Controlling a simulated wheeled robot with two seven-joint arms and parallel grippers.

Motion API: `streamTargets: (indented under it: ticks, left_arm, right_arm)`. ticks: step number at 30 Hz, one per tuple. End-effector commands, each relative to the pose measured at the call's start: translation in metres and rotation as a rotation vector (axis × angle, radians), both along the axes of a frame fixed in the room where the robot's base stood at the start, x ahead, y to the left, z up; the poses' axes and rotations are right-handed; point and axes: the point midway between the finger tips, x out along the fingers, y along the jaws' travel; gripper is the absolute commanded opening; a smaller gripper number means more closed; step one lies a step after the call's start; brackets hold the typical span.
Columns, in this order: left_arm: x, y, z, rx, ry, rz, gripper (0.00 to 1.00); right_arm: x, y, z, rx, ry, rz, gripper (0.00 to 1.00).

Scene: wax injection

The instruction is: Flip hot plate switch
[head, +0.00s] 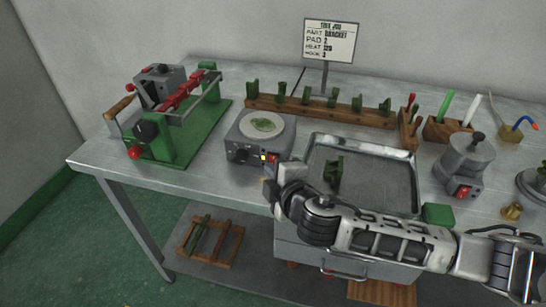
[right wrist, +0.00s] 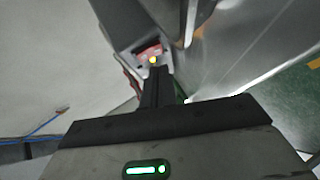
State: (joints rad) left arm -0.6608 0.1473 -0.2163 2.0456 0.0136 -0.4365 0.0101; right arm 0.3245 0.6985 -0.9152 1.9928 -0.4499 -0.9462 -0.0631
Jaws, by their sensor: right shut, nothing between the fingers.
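My right gripper (head: 268,182) is shut and empty, just in front of and below the switch. In the right wrist view the shut fingers (right wrist: 155,85) point at the red switch (right wrist: 150,50) and the yellow lamp (right wrist: 153,60). I cannot tell whether they touch the switch. My left gripper is out of view.
A metal tray (head: 318,148) with a green part lies to the right of the hot plate. A green clamp press (head: 160,145) stands to the left. A wooden rack (head: 320,113) and a sign (head: 330,42) stand behind. A small pot (head: 467,160) stands at right.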

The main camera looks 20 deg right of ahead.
Motion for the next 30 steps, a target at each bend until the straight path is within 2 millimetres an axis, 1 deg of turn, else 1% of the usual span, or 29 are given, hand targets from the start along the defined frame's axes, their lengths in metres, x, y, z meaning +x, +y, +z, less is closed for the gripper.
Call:
streamTargets:
  ticks: [9, 15, 30]
  left_arm:
    - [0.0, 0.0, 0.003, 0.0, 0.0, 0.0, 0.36]
    - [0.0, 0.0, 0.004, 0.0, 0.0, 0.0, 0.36]
    - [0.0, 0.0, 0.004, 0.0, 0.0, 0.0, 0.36]
  right_arm:
    - [-0.026, 0.018, -0.004, 0.003, 0.003, 0.002, 0.0]
    - [-0.038, 0.026, -0.006, 0.001, 0.002, 0.001, 0.0]
    - [-0.04, 0.027, -0.006, 0.0, 0.001, 0.001, 0.0]
